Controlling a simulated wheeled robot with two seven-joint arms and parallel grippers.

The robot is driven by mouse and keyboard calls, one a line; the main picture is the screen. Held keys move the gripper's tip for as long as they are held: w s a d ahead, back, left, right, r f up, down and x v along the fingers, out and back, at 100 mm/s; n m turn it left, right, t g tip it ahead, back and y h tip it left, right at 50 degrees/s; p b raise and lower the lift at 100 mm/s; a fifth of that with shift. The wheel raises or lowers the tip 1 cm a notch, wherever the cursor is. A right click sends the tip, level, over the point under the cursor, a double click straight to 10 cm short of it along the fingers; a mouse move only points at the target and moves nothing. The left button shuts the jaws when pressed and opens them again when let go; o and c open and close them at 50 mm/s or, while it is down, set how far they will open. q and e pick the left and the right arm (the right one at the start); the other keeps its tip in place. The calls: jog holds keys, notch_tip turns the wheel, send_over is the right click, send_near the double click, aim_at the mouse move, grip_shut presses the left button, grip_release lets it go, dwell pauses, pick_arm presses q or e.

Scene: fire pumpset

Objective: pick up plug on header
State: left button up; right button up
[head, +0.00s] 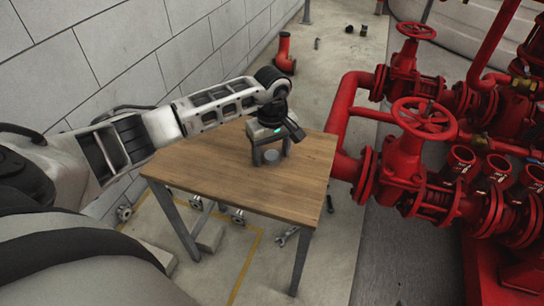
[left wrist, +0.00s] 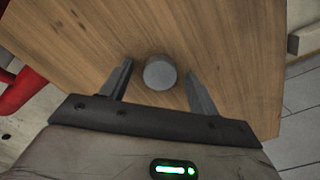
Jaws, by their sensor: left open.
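A small grey round plug (head: 271,156) sits on the wooden table (head: 200,174), not on a header. In the left wrist view the plug (left wrist: 160,72) shows from above as a grey disc. My left gripper (head: 269,160) comes in from the left and points down at the table. In the left wrist view its two fingers (left wrist: 158,80) are apart, one on each side of the plug, with a gap on both sides. Nothing is held. My right gripper is not in view.
Red pipes and valves with handwheels (head: 424,118) stand close to the table's right side. A block wall (head: 120,60) runs along the left. A wrench (head: 286,236) and other parts lie on the floor. The rest of the tabletop is bare.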

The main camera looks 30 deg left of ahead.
pick_arm(q)
jog(key=c, duration=1.1)
jog(key=shift+o, duration=0.2)
